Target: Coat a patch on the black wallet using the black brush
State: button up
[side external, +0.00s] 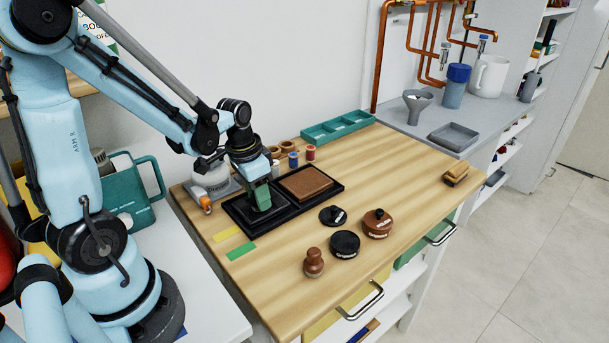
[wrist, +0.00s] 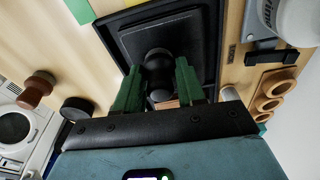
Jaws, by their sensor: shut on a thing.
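The black wallet (side external: 239,207) lies flat in the left part of a black tray (side external: 264,231). The wallet (wrist: 190,35) fills the top middle of the wrist view. My gripper (side external: 262,194) points down over the wallet, and its green fingers (wrist: 159,82) are closed around the black brush (wrist: 158,60). The brush's round dark top shows between the fingers. Its lower end is mostly hidden, so I cannot tell whether it touches the wallet. A black pot (side external: 344,244) stands on the table in front of the tray, with a black lid (side external: 333,215) lying behind it.
A brown wallet (side external: 305,182) lies in the tray's right part. A brown pot (side external: 377,223) and a brown brush (side external: 313,263) stand in front. Thread spools (side external: 309,153) and a teal divided tray (side external: 338,127) sit behind. The table's right side is mostly clear.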

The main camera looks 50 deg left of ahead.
jog(key=shift+s, duration=1.95)
jog(key=shift+s+r, duration=0.15)
jog(key=shift+s, duration=0.05)
notch_tip(320, 180, up, 8)
jog(key=shift+d, duration=0.1)
jog(key=s+d+m+h, duration=0.15)
jog(key=d+m, duration=0.25)
jog(key=d, duration=0.7)
jog(key=s+d+m, duration=0.3)
jog(key=d+m, duration=0.1)
jog(key=d, duration=0.6)
jog(key=w+a+f, duration=0.2)
jog(key=a, duration=0.1)
jog(key=w+a+f, duration=0.4)
jog(key=a, duration=0.1)
jog(key=shift+w+a+f, duration=0.1)
jog(key=shift+w+a, duration=0.25)
jog(key=shift+w, duration=0.05)
jog(key=shift+f, duration=2)
jog(key=shift+f, duration=0.1)
